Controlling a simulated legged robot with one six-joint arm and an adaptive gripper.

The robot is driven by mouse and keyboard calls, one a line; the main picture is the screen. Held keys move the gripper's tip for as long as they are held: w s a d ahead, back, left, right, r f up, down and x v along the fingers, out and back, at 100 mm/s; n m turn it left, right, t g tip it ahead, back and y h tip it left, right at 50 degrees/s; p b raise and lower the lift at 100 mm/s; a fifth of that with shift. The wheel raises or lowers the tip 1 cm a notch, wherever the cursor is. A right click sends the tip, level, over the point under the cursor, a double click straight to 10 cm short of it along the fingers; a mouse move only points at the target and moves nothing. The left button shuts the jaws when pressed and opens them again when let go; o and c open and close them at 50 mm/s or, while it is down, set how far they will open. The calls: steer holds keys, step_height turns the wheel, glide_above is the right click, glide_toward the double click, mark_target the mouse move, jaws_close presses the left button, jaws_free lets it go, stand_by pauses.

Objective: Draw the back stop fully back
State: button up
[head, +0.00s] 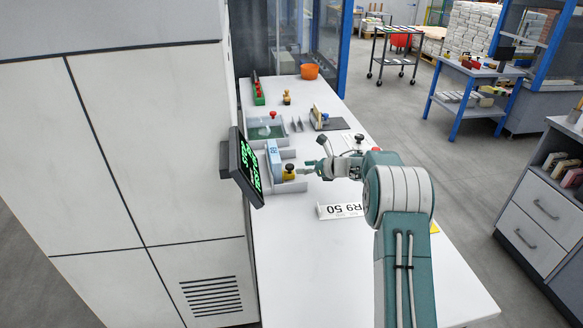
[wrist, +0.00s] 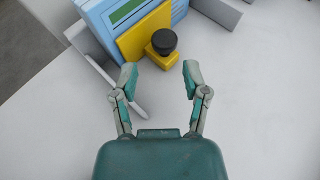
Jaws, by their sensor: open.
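In the wrist view, the back stop looks like a yellow block (wrist: 140,38) with a round black knob (wrist: 164,41) on its near face. It stands against a blue device with a green panel (wrist: 128,10). My gripper (wrist: 159,78) is open and empty, its two fingers apart just short of the black knob. In the head view, the yellow block (head: 289,174) sits at the near end of the blue piece (head: 273,158) in a grey tray (head: 292,187). My gripper (head: 309,171) comes in from the right, beside the yellow block.
A black display with green text (head: 250,169) juts out at the left. A white card marked "R9 50" (head: 340,211) stands on the white table (head: 310,270). The near table is clear.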

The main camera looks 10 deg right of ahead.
mark_target(293, 167)
steer(key=x, duration=0.5)
steer(key=shift+w+d+f, duration=0.15)
steer(key=shift+w+d, duration=0.15)
steer(key=shift+a, duration=0.4)
steer(key=c, duration=0.8)
steer(key=shift+d, duration=0.15)
jaws_close()
